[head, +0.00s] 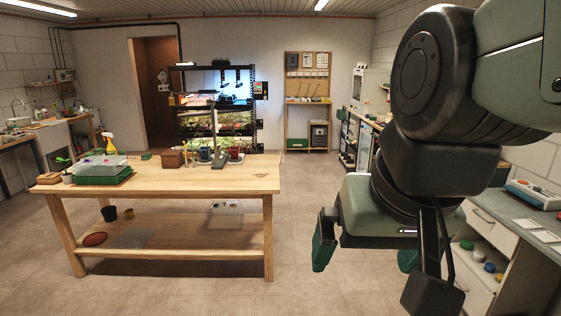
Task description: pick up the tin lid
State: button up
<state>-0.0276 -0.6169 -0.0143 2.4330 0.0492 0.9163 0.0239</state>
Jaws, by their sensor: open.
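I cannot make out a thing that is surely the tin lid. A reddish-brown round flat disc (95,239) lies on the lower shelf of the wooden table; it looks like a saucer or lid, too small to tell. Several small round lid-like pieces lie in the lower right cabinet, among them a green one (466,244) and a blue one (477,256). My gripper (366,252) hangs open and empty in the right foreground, its fingers pointing down, apart from the table and over open floor. My arm hides part of the right side of the room.
The wooden table (225,177) holds a green tray with a clear cover (100,168), a spray bottle (109,142), a brown box (172,159) and pots. Dark pots (109,213) stand on its lower shelf. A lit plant rack (215,120) stands behind. The floor between table and gripper is clear.

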jog(key=shift+s+d+r+n, duration=0.1)
jog(key=shift+s+n, duration=0.2)
jog(key=shift+s, duration=0.45)
jog(key=shift+s+d+t, duration=0.15)
jog(key=shift+s+t, duration=0.1)
jog(key=shift+t, duration=0.15)
jog(key=shift+c, duration=0.6)
jog(key=shift+s+h, duration=0.15)
jog(key=shift+h, duration=0.15)
jog(key=shift+c, duration=1.3)
jog(key=shift+d+r, duration=0.1)
jog(key=c, duration=0.5)
jog(key=shift+c, duration=0.2)
